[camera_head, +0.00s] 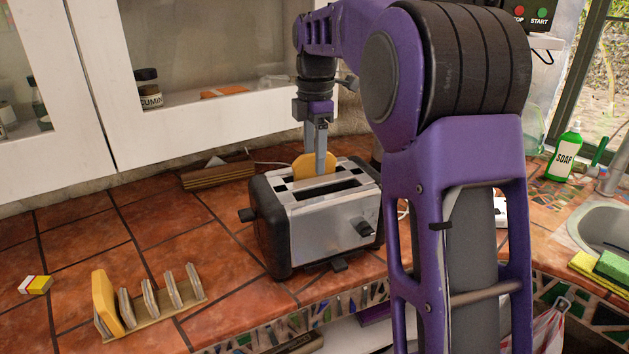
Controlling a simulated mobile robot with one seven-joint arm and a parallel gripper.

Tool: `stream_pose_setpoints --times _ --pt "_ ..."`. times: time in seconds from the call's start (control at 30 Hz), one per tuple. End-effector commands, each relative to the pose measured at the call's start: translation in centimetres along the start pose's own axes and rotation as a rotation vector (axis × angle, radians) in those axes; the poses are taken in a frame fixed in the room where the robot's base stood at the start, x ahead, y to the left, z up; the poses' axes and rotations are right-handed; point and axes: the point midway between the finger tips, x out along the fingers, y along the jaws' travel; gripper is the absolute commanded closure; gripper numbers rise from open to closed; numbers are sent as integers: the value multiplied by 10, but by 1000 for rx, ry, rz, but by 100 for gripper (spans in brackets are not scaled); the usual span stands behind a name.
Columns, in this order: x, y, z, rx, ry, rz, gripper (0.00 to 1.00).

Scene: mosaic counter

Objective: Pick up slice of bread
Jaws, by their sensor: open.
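A slice of bread (301,167) shows at the rear of the toaster (319,228), behind my gripper's fingers. It looks partly sunk in the rear slot, its lower part hidden. My gripper (318,165) points down over the toaster's rear left part, its fingertips at about the height of the toaster's top. One finger hides part of the bread; I cannot tell whether it touches it. The jaws are open. The front slot looks empty. Another slice of bread (105,300) stands upright in the rack (160,327) at the front left.
A wooden box (216,173) stands behind the toaster by the wall. A small yellow, white and red item (34,285) lies at the far left. A soap bottle (565,153), sponges (612,266) and a sink (600,215) are at right.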

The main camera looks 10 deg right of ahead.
Motion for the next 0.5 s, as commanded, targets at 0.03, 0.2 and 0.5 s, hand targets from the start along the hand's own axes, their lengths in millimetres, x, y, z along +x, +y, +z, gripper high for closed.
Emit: stream_pose_setpoints --times 0.03,0.2,0.5 --pt "4 0 0 0 0 -1 46" --pt "5 0 0 0 0 1 46" --pt "4 0 0 0 0 0 86"
